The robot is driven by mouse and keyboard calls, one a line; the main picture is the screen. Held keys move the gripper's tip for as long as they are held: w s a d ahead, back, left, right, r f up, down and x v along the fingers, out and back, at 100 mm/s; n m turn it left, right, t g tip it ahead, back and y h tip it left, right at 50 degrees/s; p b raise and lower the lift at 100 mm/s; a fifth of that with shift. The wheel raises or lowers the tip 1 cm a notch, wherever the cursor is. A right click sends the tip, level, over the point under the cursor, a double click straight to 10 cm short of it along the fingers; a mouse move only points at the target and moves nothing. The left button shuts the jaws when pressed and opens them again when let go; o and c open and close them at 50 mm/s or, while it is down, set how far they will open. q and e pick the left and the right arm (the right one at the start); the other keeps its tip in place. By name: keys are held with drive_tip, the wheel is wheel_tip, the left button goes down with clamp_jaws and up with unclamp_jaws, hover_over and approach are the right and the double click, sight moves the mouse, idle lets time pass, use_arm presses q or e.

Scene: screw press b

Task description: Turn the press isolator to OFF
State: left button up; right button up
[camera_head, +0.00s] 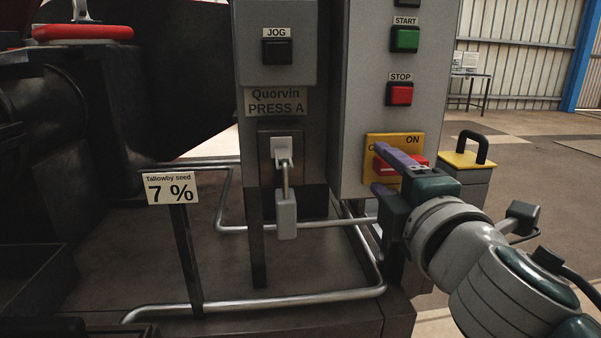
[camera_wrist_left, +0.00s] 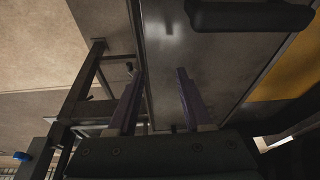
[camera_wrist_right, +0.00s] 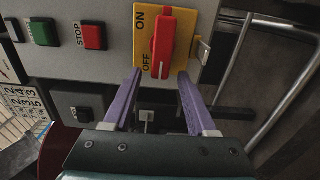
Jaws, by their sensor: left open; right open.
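The press isolator is a yellow plate (camera_head: 417,147) with a red handle on the grey control column; it also shows in the right wrist view (camera_wrist_right: 185,25). The red handle (camera_wrist_right: 162,40) lies across the plate, horizontal in the head view, with a pale line near its end by the OFF word. ON is marked at the plate's other end. My right gripper (camera_wrist_right: 160,72) is open, its purple fingertips on either side of the handle's OFF-side end; contact cannot be told. In the head view its fingers partly hide the plate and OFF word. My left gripper (camera_wrist_left: 158,72) is open and empty.
Above the isolator are the red STOP button (camera_head: 400,94) and green START button (camera_head: 404,39). A black JOG button (camera_head: 277,51) and a small hanging lever (camera_head: 286,215) are to the left. A yellow-topped post (camera_head: 462,160) stands close right. Pipe rails (camera_head: 300,297) run below.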

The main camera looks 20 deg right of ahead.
use_arm(q)
drive_tip(key=shift+d+f+b, duration=0.1)
drive_tip(key=shift+f+b, duration=0.55)
drive_tip(key=shift+b, duration=0.05)
drive_tip(key=shift+f, duration=0.1)
use_arm(e)
drive_tip(key=v, duration=1)
drive_tip(key=shift+d, duration=0.1)
idle(0.6)
